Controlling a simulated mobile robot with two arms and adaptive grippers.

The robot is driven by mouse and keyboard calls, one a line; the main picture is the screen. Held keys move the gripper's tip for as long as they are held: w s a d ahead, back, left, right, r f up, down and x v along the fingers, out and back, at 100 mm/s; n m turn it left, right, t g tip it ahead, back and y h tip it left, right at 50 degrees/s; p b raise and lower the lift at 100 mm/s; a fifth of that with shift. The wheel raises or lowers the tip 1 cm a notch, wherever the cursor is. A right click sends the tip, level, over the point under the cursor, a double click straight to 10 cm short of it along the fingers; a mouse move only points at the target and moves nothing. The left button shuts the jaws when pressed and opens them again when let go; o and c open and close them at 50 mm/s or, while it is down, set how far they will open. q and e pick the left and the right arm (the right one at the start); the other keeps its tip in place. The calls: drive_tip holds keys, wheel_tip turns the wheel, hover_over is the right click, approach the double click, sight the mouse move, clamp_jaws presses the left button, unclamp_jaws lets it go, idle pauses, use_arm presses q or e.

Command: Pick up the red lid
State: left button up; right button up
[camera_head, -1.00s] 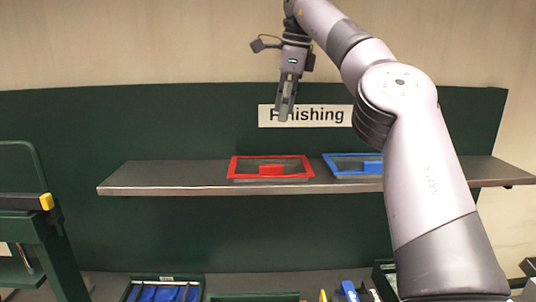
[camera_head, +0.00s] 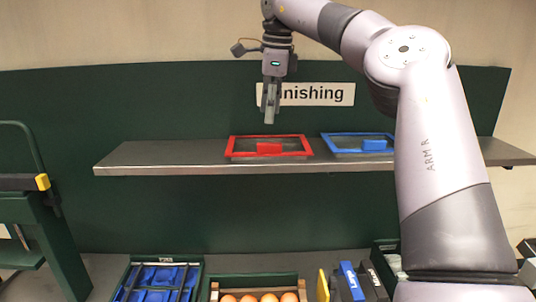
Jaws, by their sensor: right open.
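The red lid (camera_head: 232,146) lies flat on the left-middle part of the grey shelf (camera_head: 120,161). It is a red rectangular frame with a see-through panel and a red block handle (camera_head: 270,148) on it. My right gripper (camera_head: 270,118) points down above the lid, its fingers just over the rear edge in the picture. It is open and empty, apart from the lid. My left gripper is not in view.
A blue lid (camera_head: 374,144) lies to the right on the same shelf. A "Finishing" sign (camera_head: 318,94) is on the green wall behind. Below are a crate of blue items (camera_head: 160,276), a wooden box of orange round things (camera_head: 254,288) and a blue-black item (camera_head: 350,281).

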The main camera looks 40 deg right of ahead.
sight(268, 143)
drive_tip(key=f, duration=0.3)
drive_tip(key=shift+w+d, duration=0.15)
drive_tip(key=shift+w, duration=0.1)
drive_tip(key=shift+w+f, duration=0.1)
drive_tip(key=shift+f, duration=0.65)
wheel_tip(268, 143, down, 4)
drive_tip(key=shift+p, duration=1.1)
drive_tip(key=shift+w+f, duration=0.1)
drive_tip(key=shift+f, duration=0.3)
drive_tip(key=c, duration=0.3)
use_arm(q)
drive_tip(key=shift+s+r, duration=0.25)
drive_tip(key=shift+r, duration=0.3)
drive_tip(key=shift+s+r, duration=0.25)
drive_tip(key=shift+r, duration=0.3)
use_arm(e)
clamp_jaws()
